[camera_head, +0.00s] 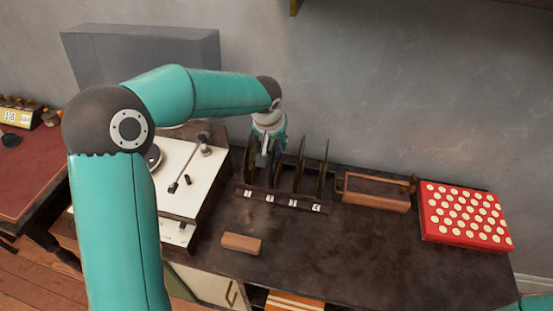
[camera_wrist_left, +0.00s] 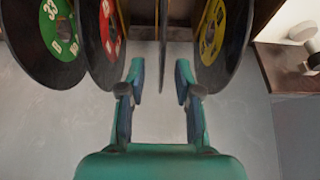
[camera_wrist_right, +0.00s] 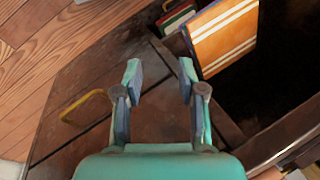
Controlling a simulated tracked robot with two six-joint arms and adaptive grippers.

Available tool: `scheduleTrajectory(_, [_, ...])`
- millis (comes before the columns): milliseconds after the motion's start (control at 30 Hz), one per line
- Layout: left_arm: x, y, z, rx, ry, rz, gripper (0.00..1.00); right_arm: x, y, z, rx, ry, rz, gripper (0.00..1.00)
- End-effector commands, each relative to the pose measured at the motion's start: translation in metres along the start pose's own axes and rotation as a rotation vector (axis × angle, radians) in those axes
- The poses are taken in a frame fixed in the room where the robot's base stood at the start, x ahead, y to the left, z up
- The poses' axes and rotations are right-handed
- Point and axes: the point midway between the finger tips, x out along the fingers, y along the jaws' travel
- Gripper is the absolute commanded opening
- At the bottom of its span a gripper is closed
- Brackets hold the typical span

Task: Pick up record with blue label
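A dark record rack (camera_head: 282,199) with number tags stands at the back of the cabinet, with several upright records in it. In the left wrist view I see a green-label record (camera_wrist_left: 62,32), a red-label record (camera_wrist_left: 108,30) and a yellow-label record (camera_wrist_left: 212,35). A thin dark record (camera_wrist_left: 162,45) is seen edge-on between them; its label is hidden, and no blue label shows. My left gripper (camera_wrist_left: 158,82) is open, its fingers on either side of this edge. It points down at the rack in the head view (camera_head: 264,158). My right gripper (camera_wrist_right: 158,82) is open and empty.
A white turntable (camera_head: 182,180) stands left of the rack. A wooden block (camera_head: 241,243) lies in front. A wooden carrier (camera_head: 376,193) and a red dotted box (camera_head: 465,215) are to the right. The cabinet top's front right is clear.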

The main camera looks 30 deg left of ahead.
Motion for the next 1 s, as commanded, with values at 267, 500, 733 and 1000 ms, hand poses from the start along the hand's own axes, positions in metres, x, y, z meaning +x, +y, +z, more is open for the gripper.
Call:
scheduleTrajectory(267, [0.018, 0.0, -0.004, 0.0, -0.002, 0.0, 0.33, -0.006, -0.002, 0.0, 0.0, 0.0, 0.0, 0.4])
scheduleTrajectory(500, [0.051, -0.001, -0.01, 0.001, -0.002, 0.0, 0.33, -0.016, -0.006, 0.0, 0.0, 0.0, 0.0, 0.4])
scheduleTrajectory(733, [0.06, -0.001, -0.01, 0.001, 0.001, 0.001, 0.33, -0.016, -0.006, 0.0, 0.0, 0.0, 0.0, 0.4])
scheduleTrajectory(1000, [0.06, -0.001, -0.01, 0.001, 0.001, 0.001, 0.07, -0.016, -0.006, 0.0, 0.0, 0.0, 0.0, 0.4])
